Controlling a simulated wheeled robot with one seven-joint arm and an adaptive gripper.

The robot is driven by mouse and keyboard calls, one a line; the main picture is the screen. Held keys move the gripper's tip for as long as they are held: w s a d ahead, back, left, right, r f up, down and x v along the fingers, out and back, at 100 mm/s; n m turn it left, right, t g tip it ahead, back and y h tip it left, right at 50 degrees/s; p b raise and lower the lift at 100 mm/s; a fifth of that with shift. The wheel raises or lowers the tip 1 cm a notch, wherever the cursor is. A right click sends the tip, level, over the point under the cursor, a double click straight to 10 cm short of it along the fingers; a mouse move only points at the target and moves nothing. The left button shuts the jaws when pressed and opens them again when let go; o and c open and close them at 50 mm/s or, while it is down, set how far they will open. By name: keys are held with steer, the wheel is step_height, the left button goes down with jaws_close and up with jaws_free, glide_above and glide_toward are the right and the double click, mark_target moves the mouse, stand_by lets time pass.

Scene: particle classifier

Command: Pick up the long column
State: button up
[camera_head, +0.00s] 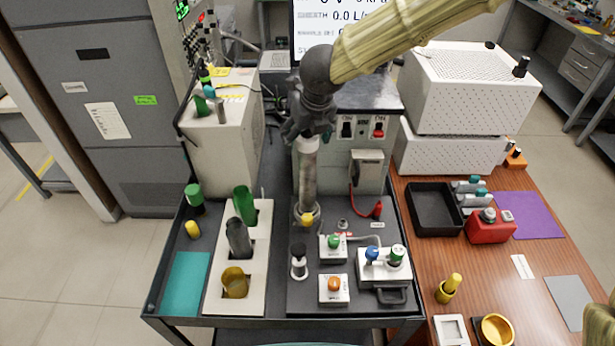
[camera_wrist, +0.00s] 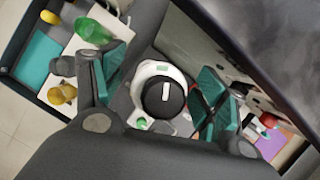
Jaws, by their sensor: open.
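The long column (camera_head: 309,175) is a tall, grey, translucent cylinder. It stands upright on the dark cart top in the head view, in front of the grey control box. A yellow part (camera_head: 307,219) shows at its foot. My gripper (camera_head: 308,135) points down at the column's top end, which it partly hides. In the wrist view, a round black top with a white line (camera_wrist: 165,98) sits in a white ring between my two green-padded fingers. The fingers are open, with gaps on both sides. I cannot tell how far down they reach.
A white rack (camera_head: 215,292) at the left holds green, grey and yellow vessels. A small black-and-white piece (camera_head: 299,262) and several button boxes (camera_head: 333,290) stand in front of the column. The control box (camera_head: 375,150) is close behind. A black tray (camera_head: 433,208) lies on the wooden table.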

steer(key=shift+f, duration=0.25)
steer(key=shift+w+f, duration=0.5)
steer(key=shift+w, duration=0.1)
steer(key=shift+s+r, duration=0.25)
steer(key=shift+s, duration=0.1)
steer(key=c, duration=0.6)
steer(key=shift+f, duration=0.1)
jaws_close()
steer(key=shift+w, duration=0.1)
